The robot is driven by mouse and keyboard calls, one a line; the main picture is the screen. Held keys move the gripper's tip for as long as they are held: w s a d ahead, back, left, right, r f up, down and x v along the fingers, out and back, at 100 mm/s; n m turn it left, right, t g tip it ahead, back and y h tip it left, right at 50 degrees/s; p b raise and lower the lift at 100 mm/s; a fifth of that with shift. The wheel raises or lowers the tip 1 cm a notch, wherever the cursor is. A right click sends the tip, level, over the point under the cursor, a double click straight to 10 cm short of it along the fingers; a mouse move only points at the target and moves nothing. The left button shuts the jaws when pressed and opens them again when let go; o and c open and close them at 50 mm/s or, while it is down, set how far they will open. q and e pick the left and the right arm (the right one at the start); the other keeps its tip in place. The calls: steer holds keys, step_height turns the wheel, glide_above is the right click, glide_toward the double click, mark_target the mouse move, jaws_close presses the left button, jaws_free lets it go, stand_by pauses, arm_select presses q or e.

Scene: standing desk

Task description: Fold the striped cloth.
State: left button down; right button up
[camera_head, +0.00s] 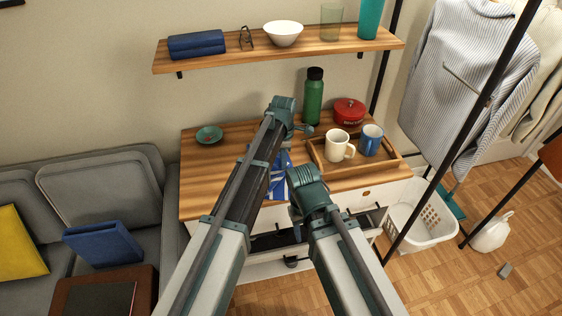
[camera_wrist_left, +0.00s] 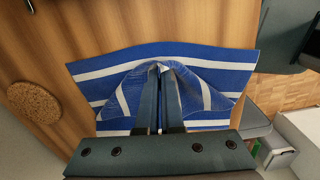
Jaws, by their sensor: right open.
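The blue cloth with white stripes (camera_head: 279,178) lies on the wooden desktop near its front edge, partly hidden behind my arms. In the left wrist view the cloth (camera_wrist_left: 222,62) is spread out, its middle raised and bunched around my left fingers. My left gripper (camera_wrist_left: 161,72) is shut on the bunched part of the cloth. In the head view my left gripper is mostly hidden by its own arm. My right gripper (camera_head: 295,213) is open at the desk's front edge, just in front of the cloth and lower in the picture; its fingers are barely visible.
A round cork coaster (camera_wrist_left: 35,102) lies left of the cloth. A wooden tray (camera_head: 325,163) with a cream mug (camera_head: 339,146) and blue mug (camera_head: 371,140) stands to the right. A green bottle (camera_head: 314,97), red pot (camera_head: 349,110) and teal dish (camera_head: 209,134) stand farther back.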

arm_select(q)
jaws_free()
stand_by(0.7)
steer(key=shift+w+d, duration=0.25)
steer(key=shift+d, duration=1)
step_height(320, 180, up, 9)
steer(key=p, duration=0.9)
